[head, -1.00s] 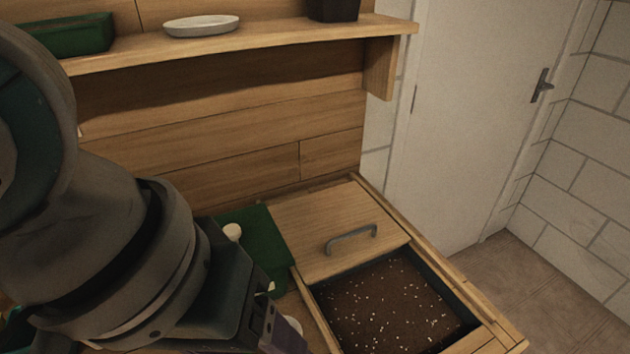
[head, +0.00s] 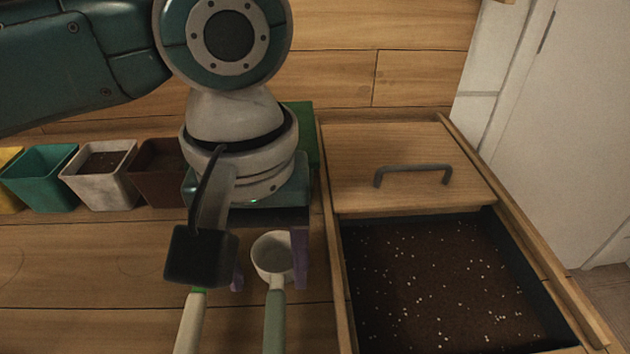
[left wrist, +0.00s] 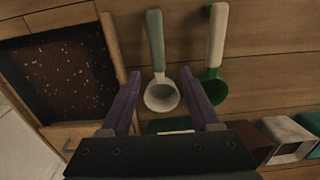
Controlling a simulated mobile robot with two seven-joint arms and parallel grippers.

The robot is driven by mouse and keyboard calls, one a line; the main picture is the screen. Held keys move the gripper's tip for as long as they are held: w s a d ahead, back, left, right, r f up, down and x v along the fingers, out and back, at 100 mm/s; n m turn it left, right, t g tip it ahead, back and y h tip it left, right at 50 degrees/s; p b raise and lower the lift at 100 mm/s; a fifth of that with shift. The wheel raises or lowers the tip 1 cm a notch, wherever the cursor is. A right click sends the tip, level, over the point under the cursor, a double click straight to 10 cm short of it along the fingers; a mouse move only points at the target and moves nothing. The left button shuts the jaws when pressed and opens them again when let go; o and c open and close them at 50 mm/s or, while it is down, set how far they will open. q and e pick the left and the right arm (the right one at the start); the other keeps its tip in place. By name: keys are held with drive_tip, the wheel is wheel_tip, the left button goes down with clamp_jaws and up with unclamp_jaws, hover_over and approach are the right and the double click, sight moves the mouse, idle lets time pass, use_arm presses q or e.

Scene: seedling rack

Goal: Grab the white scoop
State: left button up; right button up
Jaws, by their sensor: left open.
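The white scoop (head: 273,257), with a white cup and a pale green handle, lies on the wooden bench with its handle toward the front. It also shows in the left wrist view (left wrist: 161,96). My left gripper (head: 268,272) is open above it, its purple fingers on either side of the cup. In the left wrist view the cup sits between the left gripper's fingers (left wrist: 160,84), with no visible grip on it. A second scoop, with a green cup and a cream handle (head: 190,322), lies to the left; its cup is mostly hidden by my wrist in the head view. My right gripper is not in view.
A sunken soil bin (head: 345,290) with a wooden lid and grey handle (head: 412,172) is right of the scoops. Several pots, including a teal one (head: 38,178) and a white one (head: 100,177), stand at the back left. The front-left bench is clear.

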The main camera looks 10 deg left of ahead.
sight(275, 303)
use_arm(q)
wheel_tip(275, 303, down, 5)
drive_tip(key=shift+s+d+r+b, duration=0.1)
drive_tip(key=shift+s+d+b, duration=0.05)
drive_tip(key=shift+b, duration=0.3)
clamp_jaws()
idle(0.5)
